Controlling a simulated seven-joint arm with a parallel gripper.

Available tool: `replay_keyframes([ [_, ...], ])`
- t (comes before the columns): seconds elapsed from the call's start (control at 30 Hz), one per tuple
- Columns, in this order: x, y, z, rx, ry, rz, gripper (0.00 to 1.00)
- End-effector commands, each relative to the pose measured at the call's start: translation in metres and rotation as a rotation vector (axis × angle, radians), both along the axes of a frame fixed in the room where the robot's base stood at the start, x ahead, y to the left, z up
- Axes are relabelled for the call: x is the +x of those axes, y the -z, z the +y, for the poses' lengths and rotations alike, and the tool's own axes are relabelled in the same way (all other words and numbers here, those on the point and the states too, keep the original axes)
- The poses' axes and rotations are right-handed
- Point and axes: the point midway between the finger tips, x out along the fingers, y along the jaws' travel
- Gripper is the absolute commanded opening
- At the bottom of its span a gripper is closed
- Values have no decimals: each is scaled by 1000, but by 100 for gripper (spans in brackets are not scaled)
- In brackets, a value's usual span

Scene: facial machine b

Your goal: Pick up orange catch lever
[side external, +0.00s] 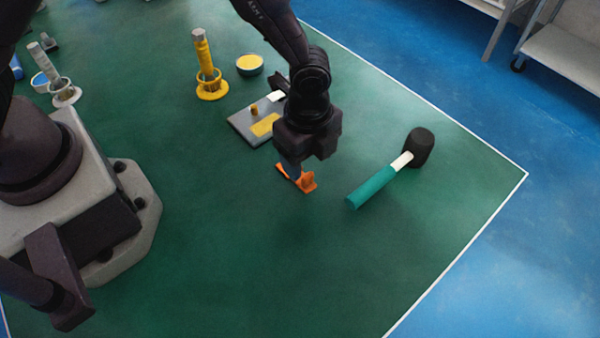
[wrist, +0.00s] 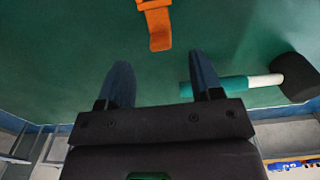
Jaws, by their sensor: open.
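The orange catch lever (side external: 305,182) lies on the green mat, right below my gripper (side external: 292,172) in the side external view. In the wrist view the orange catch lever (wrist: 158,25) is at the top centre, cut off by the frame edge, beyond the fingertips. My gripper (wrist: 160,75) is open there, its two dark blue-grey fingers apart with nothing between them. The lever lies a little ahead of the gap between the fingers. In the side view my gripper partly hides the lever, and I cannot tell whether a finger touches it.
A mallet (side external: 375,184) with a teal handle and black head lies to the right of the lever. Behind is a grey plate (side external: 240,122) with a yellow patch. A yellow post (side external: 205,60) and a round yellow-topped tin (side external: 250,65) stand farther back. The mat in front is clear.

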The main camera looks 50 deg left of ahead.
Motion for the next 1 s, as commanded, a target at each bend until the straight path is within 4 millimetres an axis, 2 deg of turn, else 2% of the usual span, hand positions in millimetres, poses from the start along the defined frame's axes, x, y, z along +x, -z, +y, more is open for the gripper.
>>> replay_keyframes([
  [0.23, -1, 20, -1, 0, -1, 1, 60],
  [0.5, 0, 58, -3, 1, -2, 1, 60],
  [0.8, 0, 62, -3, 0, -3, -1, 60],
  [1.0, 0, 62, -3, 0, -3, 0, 14],
])
